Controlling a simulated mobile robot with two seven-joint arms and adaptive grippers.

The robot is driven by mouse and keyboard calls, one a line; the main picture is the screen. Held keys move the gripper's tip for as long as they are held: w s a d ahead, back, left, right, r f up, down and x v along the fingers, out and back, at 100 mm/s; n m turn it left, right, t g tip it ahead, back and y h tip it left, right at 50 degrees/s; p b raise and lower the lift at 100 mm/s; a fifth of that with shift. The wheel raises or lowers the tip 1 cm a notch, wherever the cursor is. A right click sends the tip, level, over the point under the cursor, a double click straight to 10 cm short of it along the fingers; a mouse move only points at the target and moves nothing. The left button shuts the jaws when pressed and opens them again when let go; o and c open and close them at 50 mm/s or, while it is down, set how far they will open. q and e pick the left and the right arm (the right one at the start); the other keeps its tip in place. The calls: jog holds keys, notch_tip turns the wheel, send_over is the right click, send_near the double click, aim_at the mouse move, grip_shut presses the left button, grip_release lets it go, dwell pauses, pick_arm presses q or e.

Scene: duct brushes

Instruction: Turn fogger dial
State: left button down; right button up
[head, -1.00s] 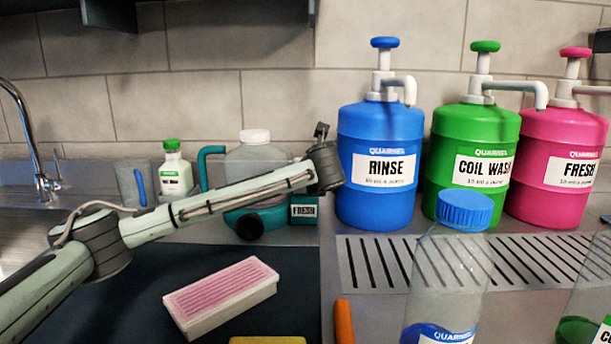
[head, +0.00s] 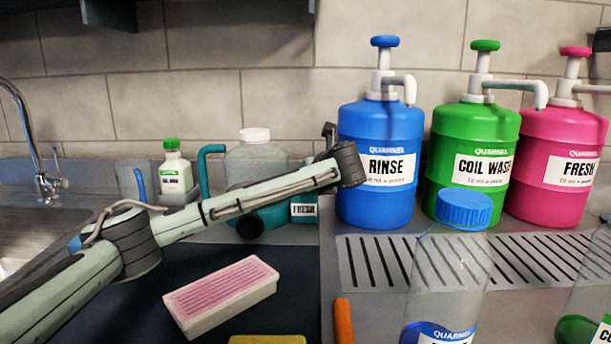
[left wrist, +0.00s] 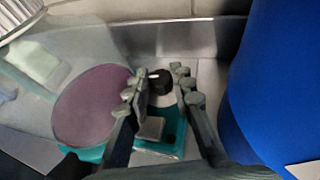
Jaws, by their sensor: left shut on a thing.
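The fogger (head: 270,221) is a teal unit with a clear, white-capped tank and a small FRESH label. It stands behind the dark mat, partly hidden by my left arm. In the left wrist view its teal base (left wrist: 171,150) lies under my fingers, with a purple round part to the left. The fogger dial (left wrist: 160,82) is black with a pale mark and sits between my fingertips. My left gripper (left wrist: 162,90) is shut on the dial, one finger on each side. In the head view the fingers are hidden behind my wrist. My right gripper is in neither view.
A blue RINSE jug (head: 375,210) stands close right of my left wrist, with green (head: 465,140) and pink (head: 555,135) jugs beyond. A clear blue-capped bottle (head: 450,260) stands in front. A pink-topped brush block (head: 220,295) lies on the mat.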

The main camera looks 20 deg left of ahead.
pick_arm(q)
jog(key=shift+n+g+y, duration=0.4)
jog(key=shift+n+y, duration=0.2)
jog(key=c, duration=1.6)
grip_release()
jog(key=shift+d, duration=0.1)
jog(key=v, duration=1.2)
